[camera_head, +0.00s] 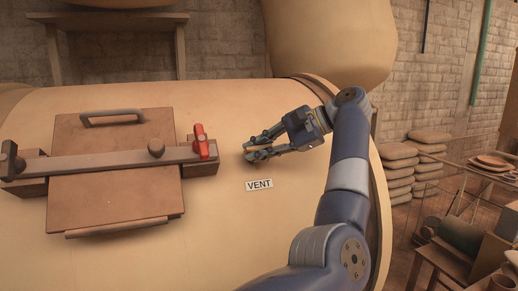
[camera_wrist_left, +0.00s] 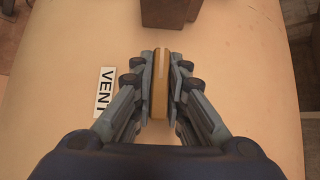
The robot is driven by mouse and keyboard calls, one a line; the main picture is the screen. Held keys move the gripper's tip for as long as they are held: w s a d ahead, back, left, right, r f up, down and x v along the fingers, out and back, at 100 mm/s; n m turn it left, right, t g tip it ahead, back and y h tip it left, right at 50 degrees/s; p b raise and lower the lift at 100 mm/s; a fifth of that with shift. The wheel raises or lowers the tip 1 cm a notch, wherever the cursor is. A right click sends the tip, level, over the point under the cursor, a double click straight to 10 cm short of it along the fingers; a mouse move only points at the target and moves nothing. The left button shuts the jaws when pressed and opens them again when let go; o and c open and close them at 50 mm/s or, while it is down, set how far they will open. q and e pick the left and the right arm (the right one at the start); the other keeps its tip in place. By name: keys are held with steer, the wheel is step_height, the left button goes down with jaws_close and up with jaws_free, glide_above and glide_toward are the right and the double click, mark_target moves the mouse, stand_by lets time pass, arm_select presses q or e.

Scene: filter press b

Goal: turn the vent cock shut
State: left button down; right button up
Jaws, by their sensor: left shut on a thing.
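The vent cock's brass-coloured handle (camera_wrist_left: 161,70) shows in the left wrist view as a narrow upright bar between my finger pads. My left gripper (camera_wrist_left: 161,80) is shut on it, with a pad against each side. In the head view my left gripper (camera_head: 256,150) reaches in to the cream vessel surface just above the VENT label (camera_head: 259,184). The cock is mostly hidden by the fingers there, and its body is hidden in the wrist view. The label (camera_wrist_left: 104,90) also shows left of the fingers in the wrist view. My right gripper is not in view.
Left of the gripper is a brown hatch cover (camera_head: 115,190) with a grey handle (camera_head: 112,115), a clamp bar (camera_head: 105,161) and a red lever (camera_head: 201,142). Stacked sacks (camera_head: 397,170) and a cluttered table stand at the right. The vessel surface around the label is clear.

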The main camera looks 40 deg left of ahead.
arm_select(q)
steer(key=c, duration=1.6)
jaws_free()
steer(key=v, duration=0.7)
steer(key=shift+d, duration=0.25)
steer(key=shift+w+a, duration=0.1)
